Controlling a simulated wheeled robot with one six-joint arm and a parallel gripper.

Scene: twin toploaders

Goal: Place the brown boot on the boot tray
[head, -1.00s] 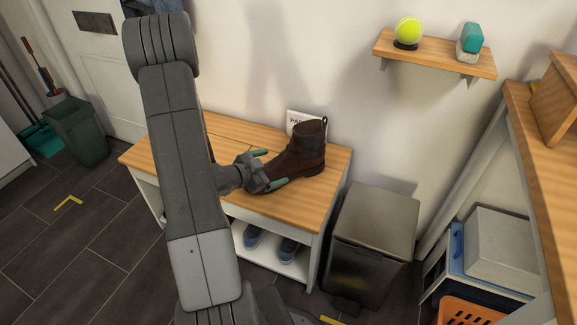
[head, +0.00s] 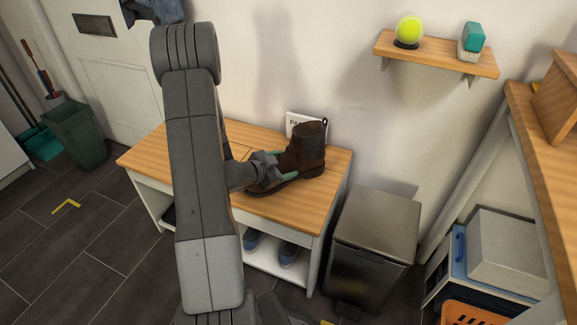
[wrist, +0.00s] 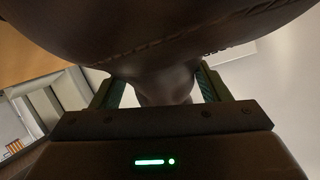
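The brown boot (head: 308,150) stands upright on the wooden bench top (head: 312,205), near its right end, toe to the left. My gripper (head: 284,167) is at the front part of the boot, with its green-tipped fingers apart. In the wrist view the boot (wrist: 165,55) fills the top, and a narrower part of it reaches down between the two fingers (wrist: 162,90). Gaps show beside the boot there, so the fingers do not look closed on it. I cannot make out the boot tray; my arm hides part of the bench.
A white sign (head: 294,120) leans on the wall behind the boot. Blue shoes (head: 289,252) stand on the shelf under the bench. A metal bin (head: 375,235) is right of the bench. A wall shelf (head: 437,54) holds a tennis ball (head: 409,30). A green bin (head: 76,133) stands at left.

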